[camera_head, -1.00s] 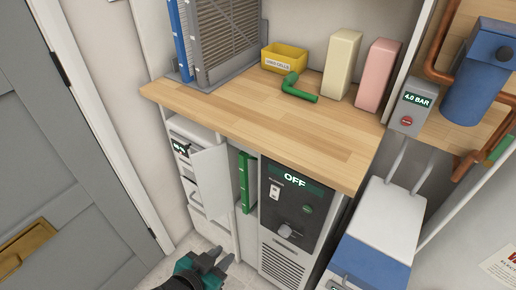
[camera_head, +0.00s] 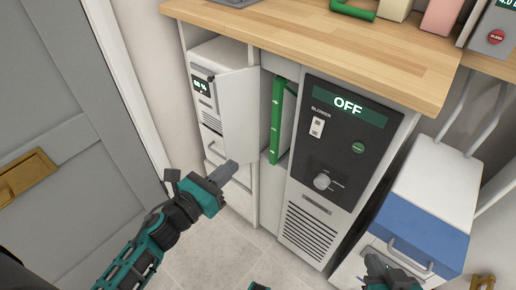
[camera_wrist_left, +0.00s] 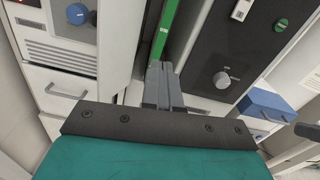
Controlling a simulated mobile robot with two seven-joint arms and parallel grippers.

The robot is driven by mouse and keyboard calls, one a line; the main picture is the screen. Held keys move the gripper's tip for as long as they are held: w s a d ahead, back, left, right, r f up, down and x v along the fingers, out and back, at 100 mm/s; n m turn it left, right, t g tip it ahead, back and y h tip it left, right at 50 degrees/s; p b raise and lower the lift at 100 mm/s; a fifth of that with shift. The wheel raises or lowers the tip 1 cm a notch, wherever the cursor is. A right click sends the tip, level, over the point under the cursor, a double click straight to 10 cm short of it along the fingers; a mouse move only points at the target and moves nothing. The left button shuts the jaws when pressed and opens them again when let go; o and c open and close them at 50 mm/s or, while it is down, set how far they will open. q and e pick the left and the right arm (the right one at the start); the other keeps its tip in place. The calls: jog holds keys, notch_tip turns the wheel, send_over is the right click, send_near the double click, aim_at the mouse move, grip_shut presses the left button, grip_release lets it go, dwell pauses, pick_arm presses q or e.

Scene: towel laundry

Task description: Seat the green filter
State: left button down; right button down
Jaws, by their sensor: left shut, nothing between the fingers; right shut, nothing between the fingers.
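The green filter (camera_head: 277,120) stands upright in a narrow slot between a white unit and the blower cabinet, its green edge facing out. It also shows in the left wrist view (camera_wrist_left: 166,30). A white door (camera_head: 240,118) hangs open at the slot's left. My left gripper (camera_head: 229,170) is shut and empty, low and left of the filter in the head view. In the left wrist view its fingertips (camera_wrist_left: 159,72) point toward the filter's lower part; I cannot tell whether they touch. My right gripper (camera_head: 374,262) is shut and empty at the bottom right, before the blue-and-white cabinet.
The blower panel (camera_head: 345,135) reads OFF and has a knob (camera_head: 322,182). A wooden counter (camera_head: 310,38) overhangs the slot, with a green handle-like piece (camera_head: 352,10) on top. The blue-fronted cabinet (camera_head: 420,228) stands right. Tiled floor (camera_head: 215,255) is open in front.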

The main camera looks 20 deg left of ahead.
pick_arm(q)
jog(key=m, duration=0.1)
send_near(272, 132)
jog(key=x, duration=0.5)
jog(key=shift+w+r+b, duration=0.1)
jog(key=shift+w+b, duration=0.1)
jog(key=shift+b, duration=0.2)
jog(key=shift+x, duration=0.8)
jog(key=shift+s, duration=0.1)
